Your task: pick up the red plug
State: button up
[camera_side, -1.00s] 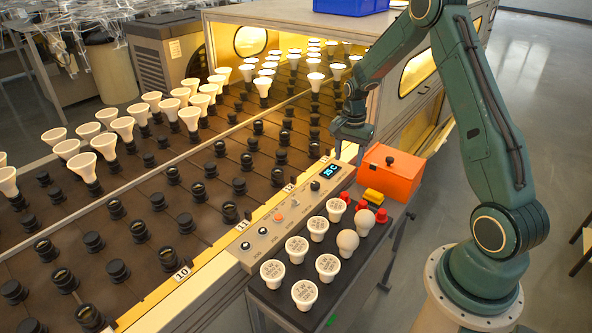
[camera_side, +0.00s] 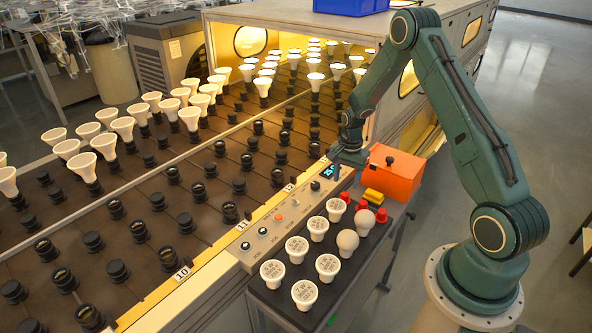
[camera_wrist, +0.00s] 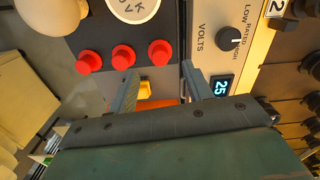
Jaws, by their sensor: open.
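My gripper (camera_side: 348,180) is open and empty, low over the far end of the panel and tray. In the wrist view its two fingers (camera_wrist: 162,80) are spread, and the plugs lie beyond their tips, with the right plug nearest to the gap.
A yellow block (camera_side: 374,195) and an orange box (camera_side: 392,172) sit beside the plugs. Several white reflector bulbs (camera_side: 298,249) and two round bulbs (camera_side: 347,242) fill the tray's near part. The control panel (camera_side: 284,232) with knobs and display borders it on the left, beside the socket conveyor.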

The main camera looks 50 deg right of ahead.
aim_at(345, 194)
jog(key=shift+f, duration=0.35)
jog(key=shift+d+f, duration=0.2)
jog(key=shift+f, duration=2.4)
jog(key=c, duration=1.1)
